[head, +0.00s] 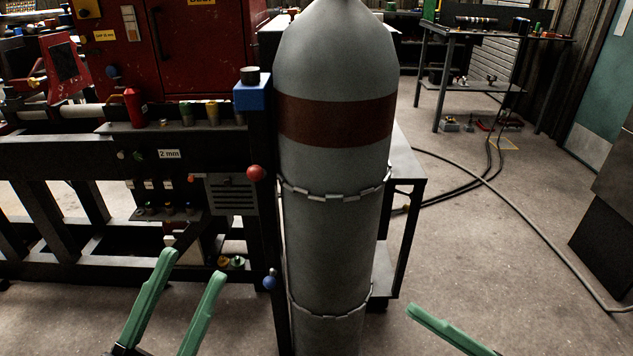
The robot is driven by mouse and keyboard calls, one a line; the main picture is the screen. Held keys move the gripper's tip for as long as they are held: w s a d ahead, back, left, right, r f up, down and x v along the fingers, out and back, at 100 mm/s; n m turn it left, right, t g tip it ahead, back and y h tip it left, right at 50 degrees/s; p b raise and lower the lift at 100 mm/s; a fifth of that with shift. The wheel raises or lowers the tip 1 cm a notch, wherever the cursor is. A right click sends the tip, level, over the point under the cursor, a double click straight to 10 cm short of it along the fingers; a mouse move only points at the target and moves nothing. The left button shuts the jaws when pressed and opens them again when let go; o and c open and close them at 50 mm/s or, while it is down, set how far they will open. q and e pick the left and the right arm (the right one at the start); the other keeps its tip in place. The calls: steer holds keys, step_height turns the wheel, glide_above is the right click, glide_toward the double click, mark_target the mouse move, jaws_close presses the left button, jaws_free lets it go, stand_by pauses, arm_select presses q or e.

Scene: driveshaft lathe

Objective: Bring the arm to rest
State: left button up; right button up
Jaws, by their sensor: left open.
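My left gripper (194,264) shows at the lower left of the head view. Its two green fingers stand apart, with nothing between them. They are in front of the dark machine frame, left of the grey gas cylinder (333,235). Of my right gripper (450,330), one green finger shows at the bottom edge, right of the cylinder, over bare floor. Its other finger is out of view, so its opening cannot be told. I see nothing held by the visible finger.
The tall cylinder, held by chains, stands upright between my two grippers. A dark frame with knobs and a red machine (160,55) fill the left. A dark table (408,165) stands behind the cylinder. Hoses (530,225) cross the open floor at right.

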steer(key=w+d+r+m+t+h, duration=0.45)
steer(key=r+m+t, duration=0.25)
steer(key=m+t, duration=0.45)
arm_select(q)
steer(key=w+a+f+n+g+y+p, duration=0.25)
steer(key=w+f+n+y+p, duration=0.4)
steer(key=p, duration=0.85)
arm_select(e)
steer(key=w+d+f+m+g+h, duration=0.1)
steer(key=w+f+m+g+h, duration=0.2)
steer(key=w+f+m+h, duration=0.5)
arm_select(q)
steer(key=s+a+f+n+g+y+p, duration=0.2)
steer(key=s+f+g+y+p, duration=0.4)
steer(key=p, duration=0.9)
step_height(320, 180, down, 4)
steer(key=s+n+g, duration=0.1)
steer(key=s+g, duration=0.1)
steer(key=g, duration=0.2)
steer(key=shift+s+f+n+y, duration=0.25)
steer(key=shift+s+n+y, duration=0.1)
arm_select(e)
steer(key=s+d+f+g+h, duration=0.2)
steer(key=s+f+g+h, duration=0.3)
steer(key=s+f+g, duration=0.4)
steer(key=shift+s+d+f+m, duration=0.25)
steer(key=shift+s+m, duration=0.2)
steer(key=shift+s, duration=0.6)
steer(key=shift+r+g, duration=0.1)
steer(key=shift+g, duration=0.15)
